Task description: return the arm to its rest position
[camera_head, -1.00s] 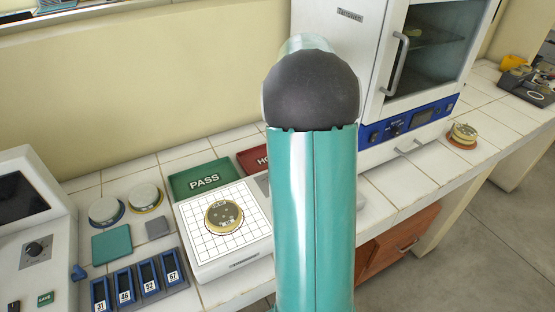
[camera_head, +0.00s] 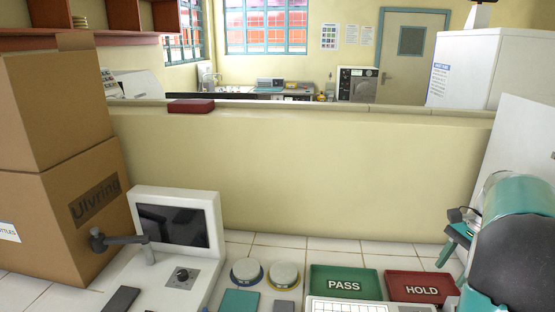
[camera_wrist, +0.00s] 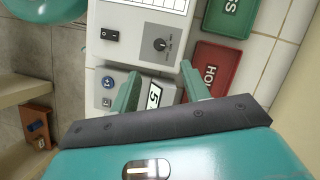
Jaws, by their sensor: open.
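My gripper (camera_wrist: 160,70) is open in the wrist view, its two teal fingers apart with nothing held between them. Below it are a white device with a dial and switch (camera_wrist: 140,35) and a small display unit (camera_wrist: 150,93), partly hidden by a finger. In the head view my teal arm with its dark joint fills the lower right, folded near the white cabinet side. The red HOLD tray (camera_head: 420,287) lies just left of the arm, and the green PASS tray (camera_head: 344,283) is left of that.
A monitor console (camera_head: 175,245) and stacked cardboard boxes (camera_head: 60,160) stand at left. Two round lidded dishes (camera_head: 265,273) and a teal pad (camera_head: 240,301) lie on the tiled counter. A low cream wall (camera_head: 300,170) runs behind; a red block (camera_head: 191,106) rests on it.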

